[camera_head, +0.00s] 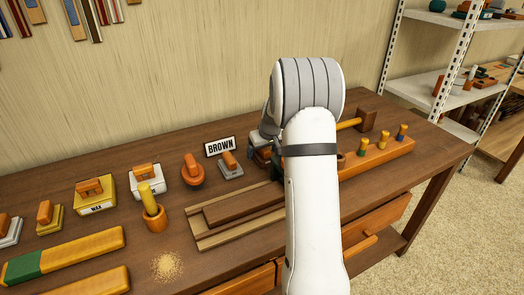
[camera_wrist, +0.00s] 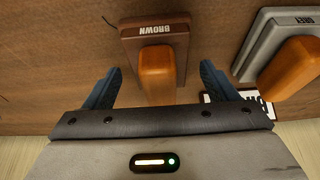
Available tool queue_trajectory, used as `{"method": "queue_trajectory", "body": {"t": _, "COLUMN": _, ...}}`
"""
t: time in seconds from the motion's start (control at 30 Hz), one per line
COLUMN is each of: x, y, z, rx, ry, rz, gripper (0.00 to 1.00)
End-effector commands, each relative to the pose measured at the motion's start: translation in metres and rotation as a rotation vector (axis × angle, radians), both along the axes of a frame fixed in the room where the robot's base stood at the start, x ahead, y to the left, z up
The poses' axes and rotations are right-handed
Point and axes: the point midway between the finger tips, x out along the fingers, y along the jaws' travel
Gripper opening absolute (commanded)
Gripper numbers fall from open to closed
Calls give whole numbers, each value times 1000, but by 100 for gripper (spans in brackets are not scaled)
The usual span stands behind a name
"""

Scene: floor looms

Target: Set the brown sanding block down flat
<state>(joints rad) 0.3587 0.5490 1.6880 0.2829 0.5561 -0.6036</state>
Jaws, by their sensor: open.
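The brown sanding block (camera_wrist: 155,37), lettered BROWN with an orange handle, shows in the wrist view. It appears to lie flat on the wooden bench, base down. My gripper (camera_wrist: 158,68) is open, with one blue finger on each side of the handle and a gap to both. In the head view, my arm hides most of my gripper (camera_head: 268,132) and of the block (camera_head: 262,154). The BROWN card (camera_head: 220,146) stands to the left of it, behind a grey block.
The grey sanding block (camera_wrist: 284,50) is close to my right finger in the wrist view. Wax and other handled blocks (camera_head: 95,195) line the bench on the left. Wooden boards (camera_head: 240,211) lie in front. A peg rack (camera_head: 378,157) stands on the right.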

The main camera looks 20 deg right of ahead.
Motion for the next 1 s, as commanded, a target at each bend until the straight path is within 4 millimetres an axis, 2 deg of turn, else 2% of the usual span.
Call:
{"method": "queue_trajectory", "body": {"t": 0.2, "x": 0, "y": 0, "z": 1, "rx": 0, "ry": 0, "rz": 0, "gripper": 79}}
{"method": "queue_trajectory", "body": {"t": 0.33, "x": -2, "y": 0, "z": 9, "rx": -1, "ry": -2, "rz": 0, "gripper": 79}}
{"method": "queue_trajectory", "body": {"t": 0.73, "x": -33, "y": -1, "z": 85, "rx": -2, "ry": -3, "rz": 0, "gripper": 79}}
{"method": "queue_trajectory", "body": {"t": 1.0, "x": -46, "y": 1, "z": 112, "rx": 1, "ry": 0, "rz": 0, "gripper": 79}}
